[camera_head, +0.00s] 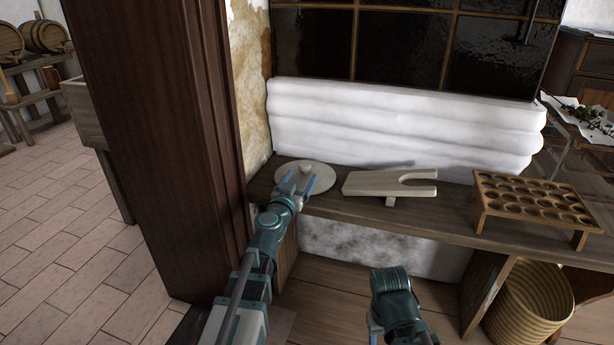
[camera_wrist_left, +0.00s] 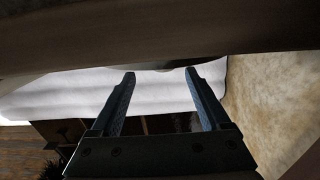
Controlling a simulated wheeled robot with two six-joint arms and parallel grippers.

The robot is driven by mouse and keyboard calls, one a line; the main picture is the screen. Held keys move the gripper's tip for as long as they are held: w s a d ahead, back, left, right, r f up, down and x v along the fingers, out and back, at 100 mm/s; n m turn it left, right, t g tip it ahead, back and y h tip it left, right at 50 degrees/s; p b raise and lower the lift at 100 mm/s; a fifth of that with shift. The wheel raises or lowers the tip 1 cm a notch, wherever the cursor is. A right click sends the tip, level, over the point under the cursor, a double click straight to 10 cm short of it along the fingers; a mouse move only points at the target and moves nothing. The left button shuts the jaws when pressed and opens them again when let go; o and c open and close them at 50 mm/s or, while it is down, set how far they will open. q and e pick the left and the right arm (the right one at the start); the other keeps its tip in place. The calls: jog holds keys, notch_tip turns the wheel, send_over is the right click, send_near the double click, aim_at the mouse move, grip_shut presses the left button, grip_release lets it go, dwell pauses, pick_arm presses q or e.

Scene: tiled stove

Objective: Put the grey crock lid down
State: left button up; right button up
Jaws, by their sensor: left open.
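The grey crock lid (camera_head: 320,172) is a flat round disc with a small knob (camera_head: 306,168). It lies flat on the left end of the wooden bench (camera_head: 360,212). My left gripper (camera_head: 298,182) is over the lid's near side, with its two fingers apart and pointing at the knob. The left wrist view shows the open fingers (camera_wrist_left: 160,74) with nothing held between them; a pale strip near the fingertips may be the lid's edge. My right arm is low at the bottom middle, and its jaws do not show clearly.
A pale wooden bootjack (camera_head: 375,184) lies just right of the lid. A wooden rack with round hollows (camera_head: 530,203) stands further right. A dark wooden post (camera_head: 160,130) rises on the left. A woven basket (camera_head: 528,305) stands below the bench.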

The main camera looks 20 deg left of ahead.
aim_at(303, 169)
pick_arm(q)
jog(key=shift+w+a+r, duration=0.1)
jog(key=shift+w+a, duration=0.05)
jog(key=shift+w, duration=1)
jog(key=shift+w+a, duration=0.1)
jog(key=shift+w, duration=1.4)
jog(key=shift+c, duration=0.3)
grip_shut()
